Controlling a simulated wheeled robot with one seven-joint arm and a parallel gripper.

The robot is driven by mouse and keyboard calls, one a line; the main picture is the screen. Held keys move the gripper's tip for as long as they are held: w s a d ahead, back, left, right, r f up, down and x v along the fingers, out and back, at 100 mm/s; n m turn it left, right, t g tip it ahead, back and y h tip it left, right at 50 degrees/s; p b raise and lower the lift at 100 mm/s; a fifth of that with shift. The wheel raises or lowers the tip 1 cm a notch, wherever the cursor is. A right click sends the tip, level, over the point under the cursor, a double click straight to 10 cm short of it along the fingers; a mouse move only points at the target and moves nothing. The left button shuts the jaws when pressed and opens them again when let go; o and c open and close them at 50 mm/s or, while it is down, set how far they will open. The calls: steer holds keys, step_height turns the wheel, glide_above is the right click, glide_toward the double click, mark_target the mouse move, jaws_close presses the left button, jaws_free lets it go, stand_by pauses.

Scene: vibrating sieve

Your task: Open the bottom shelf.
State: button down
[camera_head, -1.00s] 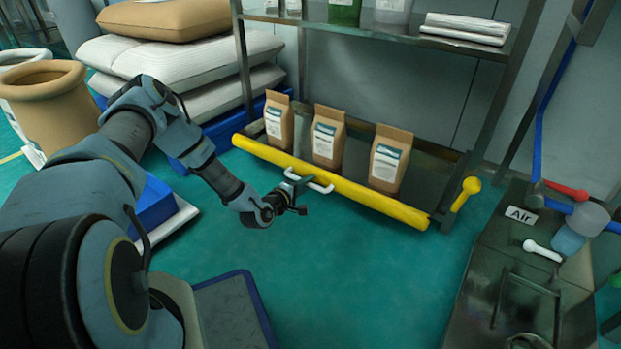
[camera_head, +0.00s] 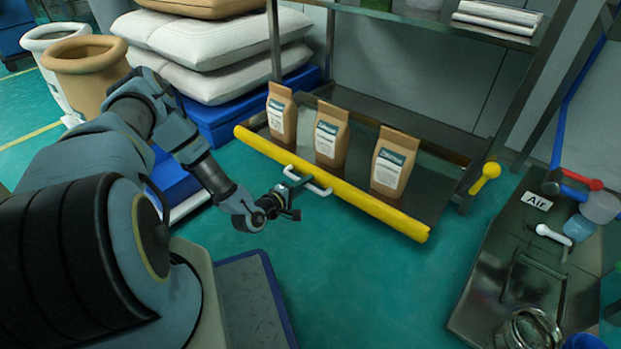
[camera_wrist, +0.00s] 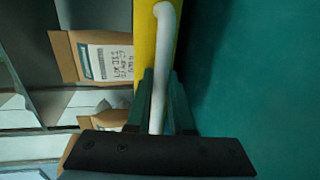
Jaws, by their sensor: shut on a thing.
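The bottom shelf has a yellow front bar (camera_head: 375,202) with a white handle (camera_head: 320,189) near its middle. The shelf stands out in front of the rack's posts on the bar's side. My gripper (camera_head: 288,190) is at the handle, shut on it. In the wrist view the white handle (camera_wrist: 158,60) runs between the two green fingers of my gripper (camera_wrist: 160,100), beside the yellow bar (camera_wrist: 144,35). Three brown paper bags stand upright on the shelf: left (camera_head: 281,115), middle (camera_head: 328,137) and right (camera_head: 393,163).
White sacks (camera_head: 215,65) are stacked on a blue pallet (camera_head: 225,120) left of the rack. The green floor (camera_head: 350,270) before the shelf is clear.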

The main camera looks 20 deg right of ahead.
steer(key=shift+s+a, duration=0.1)
steer(key=shift+a, duration=0.1)
steer(key=c, duration=0.8)
jaws_free()
steer(key=p+v, duration=0.4)
steer(key=v, duration=0.6)
steer(key=shift+s+a, duration=0.2)
steer(key=shift+a, duration=0.15)
